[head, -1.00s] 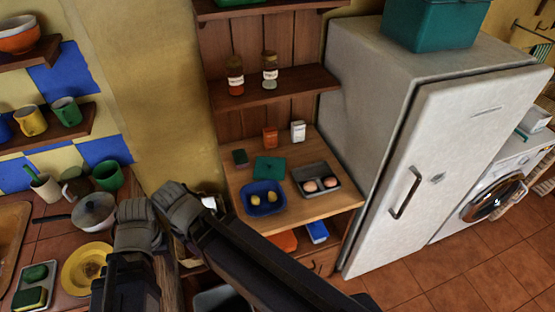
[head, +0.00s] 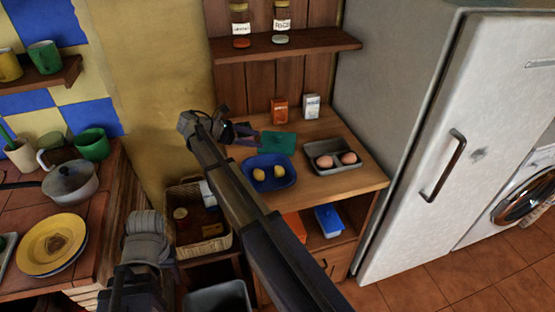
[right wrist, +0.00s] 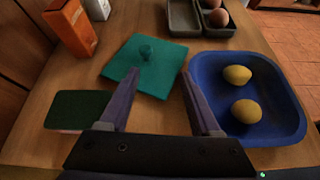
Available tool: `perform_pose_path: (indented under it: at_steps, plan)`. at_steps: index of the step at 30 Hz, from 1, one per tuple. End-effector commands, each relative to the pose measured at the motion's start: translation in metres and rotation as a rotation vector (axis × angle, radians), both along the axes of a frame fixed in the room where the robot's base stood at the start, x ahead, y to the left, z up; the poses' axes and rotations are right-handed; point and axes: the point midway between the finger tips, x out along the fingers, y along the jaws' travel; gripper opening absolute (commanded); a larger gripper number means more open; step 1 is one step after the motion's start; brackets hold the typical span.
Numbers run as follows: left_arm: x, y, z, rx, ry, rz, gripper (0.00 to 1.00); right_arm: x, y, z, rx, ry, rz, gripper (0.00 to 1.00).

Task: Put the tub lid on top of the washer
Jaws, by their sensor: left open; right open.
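The tub lid (head: 277,143) is a flat teal square with a small knob, lying on the wooden shelf unit's top. It also shows in the right wrist view (right wrist: 146,67). My right gripper (head: 243,131) is open and empty. Its fingers point at the lid's near edge, one on each side, and I cannot tell whether they touch it. My left gripper (head: 148,222) is low at the left, away from the lid, with its fingers hidden. The white washer (head: 512,205) stands at the right edge beyond the fridge; its top is mostly out of view.
A blue tray (head: 289,178) with two yellow fruits sits right beside the lid. A grey tray (head: 333,170) with eggs is further right. Two small boxes stand behind, and a dark green block (right wrist: 75,110) lies left. The tall fridge (head: 420,150) stands between shelf and washer.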

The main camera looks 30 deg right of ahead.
Motion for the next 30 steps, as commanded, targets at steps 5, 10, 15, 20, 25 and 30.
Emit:
perform_pose_path:
  at_steps: [5, 10, 15, 20, 25, 30]
  plan:
    - [0.0, 0.0, -0.021, 0.0, 0.0, 0.0, 0.58, 0.018, -0.023, -0.005, -0.056, 0.101, 0.012, 0.64]
    - [0.0, 0.0, -0.021, 0.0, 0.0, 0.0, 0.58, 0.018, -0.027, -0.002, -0.067, 0.123, 0.014, 0.64]
    - [0.0, 0.0, -0.026, 0.0, 0.0, 0.0, 0.58, 0.014, -0.037, -0.008, -0.066, 0.121, 0.011, 0.64]
    - [0.0, 0.0, -0.031, 0.0, 0.0, 0.0, 0.58, 0.012, -0.05, -0.013, -0.065, 0.121, 0.014, 0.64]
    - [0.0, 0.0, -0.032, 0.0, 0.0, 0.0, 0.58, 0.012, -0.053, -0.014, -0.065, 0.12, 0.014, 0.64]
    - [0.0, 0.0, -0.041, 0.0, 0.0, 0.0, 0.58, 0.009, -0.069, -0.023, -0.065, 0.12, 0.012, 0.64]
